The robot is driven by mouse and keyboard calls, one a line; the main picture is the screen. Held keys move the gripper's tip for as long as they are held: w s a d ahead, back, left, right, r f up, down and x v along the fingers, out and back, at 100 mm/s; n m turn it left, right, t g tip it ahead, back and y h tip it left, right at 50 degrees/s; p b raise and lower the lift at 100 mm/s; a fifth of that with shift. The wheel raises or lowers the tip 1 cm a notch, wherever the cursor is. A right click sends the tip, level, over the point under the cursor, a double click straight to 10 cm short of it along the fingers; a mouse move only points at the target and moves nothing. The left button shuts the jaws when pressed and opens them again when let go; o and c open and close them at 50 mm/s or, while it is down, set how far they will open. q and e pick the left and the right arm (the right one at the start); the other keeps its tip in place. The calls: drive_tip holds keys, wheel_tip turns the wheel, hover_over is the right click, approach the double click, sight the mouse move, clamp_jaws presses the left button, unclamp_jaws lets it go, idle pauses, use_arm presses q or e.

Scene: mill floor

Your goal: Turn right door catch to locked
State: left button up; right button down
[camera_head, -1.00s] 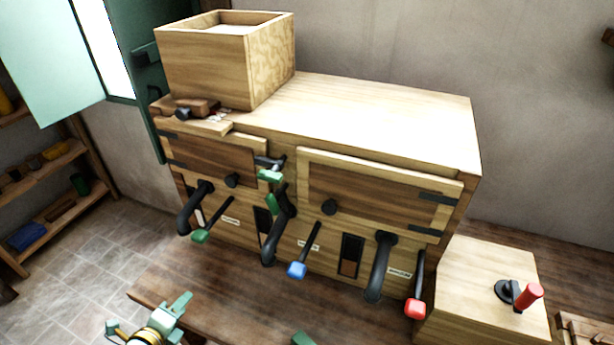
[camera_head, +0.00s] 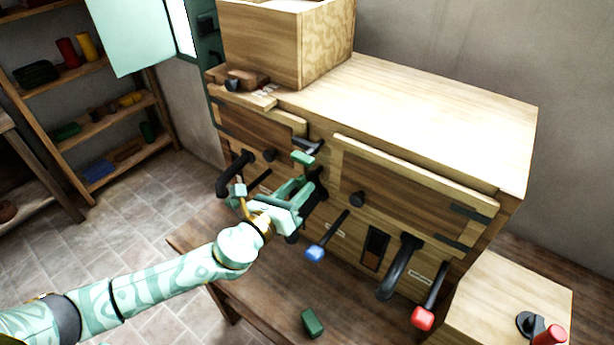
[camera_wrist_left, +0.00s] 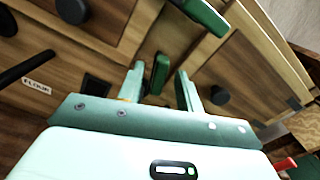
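Two green-handled catches sit between the two cabinet doors. The upper green handle (camera_head: 303,158) is on a black pivot, and shows near the top of the left wrist view (camera_wrist_left: 203,15). The lower green handle (camera_wrist_left: 158,75) lies between the fingers of my left gripper (camera_wrist_left: 160,88), which is open; contact cannot be told. In the head view my left gripper (camera_head: 300,192) is in front of the cabinet and hides the lower handle. The right door (camera_head: 410,187), with a dark knob (camera_head: 357,199), looks closed. Which catch belongs to which door is unclear. My right gripper is out of view.
Black spouts and levers with blue (camera_head: 315,253) and red (camera_head: 422,318) ends stick out below the doors. A green block (camera_head: 312,322) lies on the bench. A wooden box with a red-handled crank (camera_head: 548,335) stands right. A hopper (camera_head: 262,45) tops the cabinet.

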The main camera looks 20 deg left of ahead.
sight(300, 188)
use_arm(q)
drive_tip(key=x, duration=0.4)
clamp_jaws()
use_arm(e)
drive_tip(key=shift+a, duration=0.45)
